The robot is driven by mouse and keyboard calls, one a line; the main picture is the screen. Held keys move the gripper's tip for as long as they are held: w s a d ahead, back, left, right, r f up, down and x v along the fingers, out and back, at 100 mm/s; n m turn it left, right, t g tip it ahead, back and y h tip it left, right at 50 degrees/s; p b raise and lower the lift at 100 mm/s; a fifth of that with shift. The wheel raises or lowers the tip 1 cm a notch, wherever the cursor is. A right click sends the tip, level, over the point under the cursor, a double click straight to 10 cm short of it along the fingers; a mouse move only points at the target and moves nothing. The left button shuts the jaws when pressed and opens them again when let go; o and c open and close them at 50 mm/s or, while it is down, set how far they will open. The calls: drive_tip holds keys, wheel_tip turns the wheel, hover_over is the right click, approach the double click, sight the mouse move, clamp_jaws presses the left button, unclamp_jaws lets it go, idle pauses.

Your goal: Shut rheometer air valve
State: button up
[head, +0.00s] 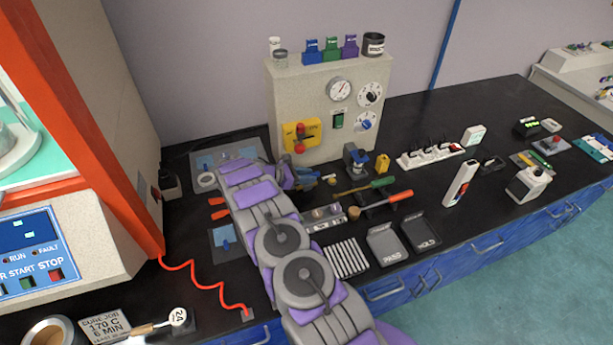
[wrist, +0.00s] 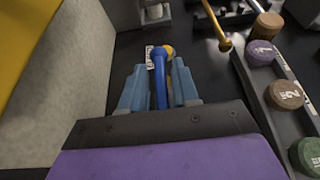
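The air valve's blue lever (wrist: 159,75) stands between the two grey-blue fingers of my gripper (wrist: 160,88) in the wrist view. A round yellow-brass part (wrist: 169,50) and a small white label show just beyond it. The fingers are apart, one on each side of the lever. I cannot tell whether they touch it. In the head view my gripper (head: 296,177) is low in front of the beige panel box (head: 313,95), and my arm hides most of the valve.
A yellow box with red buttons (head: 302,134) is on the panel just above my gripper. A rack with purple, brown (wrist: 286,95) and green pots lies close on the right in the wrist view. Trays (head: 386,245) and tools with green and red handles (head: 401,196) lie right of my arm.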

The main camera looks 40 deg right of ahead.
clamp_jaws()
drive_tip(key=shift+m, duration=0.3)
drive_tip(key=shift+w+m+g+y+b, duration=0.1)
drive_tip(key=shift+m+g+y+b, duration=0.25)
drive_tip(key=shift+m+g, duration=0.4)
drive_tip(key=shift+a+m+g+y+b, duration=0.1)
drive_tip(key=shift+m+g+y+b, duration=0.25)
drive_tip(key=shift+g+b, duration=0.5)
drive_tip(key=shift+o, duration=1)
unclamp_jaws()
drive_tip(key=shift+f, duration=0.15)
drive_tip(key=shift+r, duration=0.25)
